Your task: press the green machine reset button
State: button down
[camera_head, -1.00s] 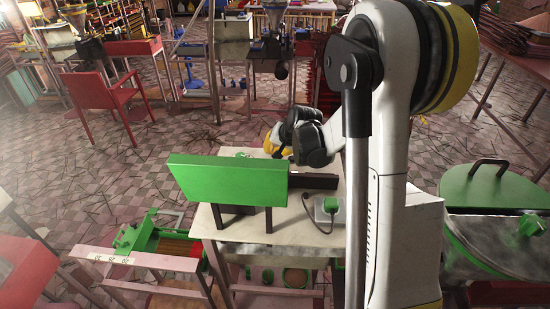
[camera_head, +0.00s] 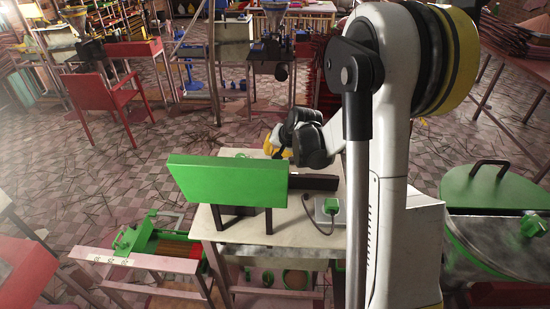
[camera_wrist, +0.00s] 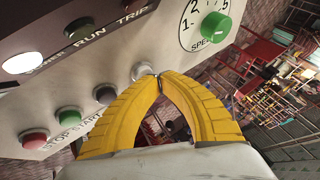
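The green machine (camera_head: 228,182) stands on a small table in the head view, its green board towards me. In the wrist view its pale control panel (camera_wrist: 100,65) is tilted. A red button (camera_wrist: 35,138), a green button (camera_wrist: 68,117), a dark button (camera_wrist: 105,94) and a whitish button (camera_wrist: 143,70) sit in a row. "STOP START" shows by the first two; I cannot read a reset label. My gripper (camera_wrist: 160,78) is shut and empty, its yellow fingertips together right by the whitish button. I cannot tell whether they touch it.
A green speed dial (camera_wrist: 216,27) and indicator lights (camera_wrist: 25,60) are on the same panel. A green plug (camera_head: 331,205) with a dark cord lies on the table (camera_head: 260,230). A green-lidded drum (camera_head: 495,188) stands at the right. Patterned floor lies open to the left.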

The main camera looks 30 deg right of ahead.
jog(key=shift+r+p, duration=0.3)
jog(key=shift+r, duration=0.45)
jog(key=shift+r+p, duration=1.65)
jog(key=shift+r, duration=0.85)
